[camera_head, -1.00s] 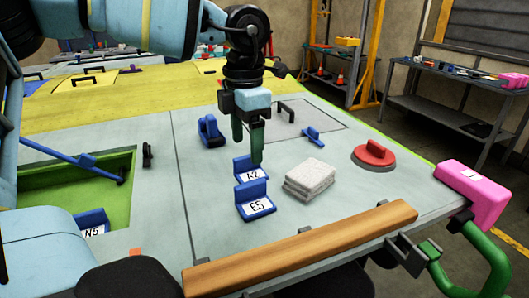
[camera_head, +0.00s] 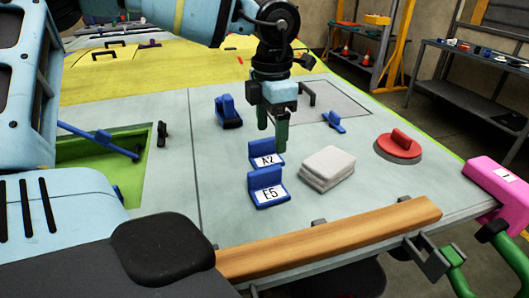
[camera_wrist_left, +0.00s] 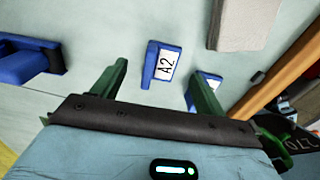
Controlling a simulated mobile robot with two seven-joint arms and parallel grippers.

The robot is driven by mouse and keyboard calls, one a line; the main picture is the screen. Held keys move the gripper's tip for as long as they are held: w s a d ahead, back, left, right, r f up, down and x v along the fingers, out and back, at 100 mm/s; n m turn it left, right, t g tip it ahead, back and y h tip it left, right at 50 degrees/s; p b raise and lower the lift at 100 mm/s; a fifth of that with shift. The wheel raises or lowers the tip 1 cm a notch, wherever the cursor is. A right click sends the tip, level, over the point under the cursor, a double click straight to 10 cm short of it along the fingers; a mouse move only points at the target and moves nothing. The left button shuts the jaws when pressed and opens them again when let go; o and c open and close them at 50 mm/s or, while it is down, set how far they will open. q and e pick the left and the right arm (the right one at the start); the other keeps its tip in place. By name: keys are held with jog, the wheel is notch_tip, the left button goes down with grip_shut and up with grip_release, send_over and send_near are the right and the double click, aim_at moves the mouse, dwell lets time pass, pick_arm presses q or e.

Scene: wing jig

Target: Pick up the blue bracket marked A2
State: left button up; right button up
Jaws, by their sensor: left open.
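The blue bracket marked A2 (camera_head: 256,150) stands on the grey panel, its white label facing up. It also shows in the wrist view (camera_wrist_left: 151,63), just beyond and between the fingertips. My left gripper (camera_head: 273,135) points down over it, open, with one finger partly in front of it in the head view. In the wrist view the left gripper (camera_wrist_left: 160,74) has both fingers apart and nothing held. Blue bracket E5 (camera_head: 267,180) stands close in front of A2; in the wrist view E5 (camera_wrist_left: 210,92) is partly hidden behind the right-hand finger. My right gripper is not in view.
A stack of pale sheets (camera_head: 327,167) lies right of the brackets, with a red-handled disc (camera_head: 400,145) beyond. Another blue part (camera_head: 228,112) stands behind left. A wooden bar (camera_head: 335,239) runs along the front edge.

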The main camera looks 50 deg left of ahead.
aim_at(269, 157)
pick_arm(q)
jog(key=f, duration=0.3)
jog(key=f+p, duration=0.1)
jog(key=shift+s+d+f, duration=0.1)
jog(key=shift+s+f, duration=0.25)
jog(key=shift+f, duration=0.05)
jog(key=shift+c, duration=0.3)
jog(key=c, duration=1)
jog(key=shift+c, duration=0.2)
jog(key=shift+r, duration=0.1)
notch_tip(269, 157, up, 10)
jog(key=b, duration=0.1)
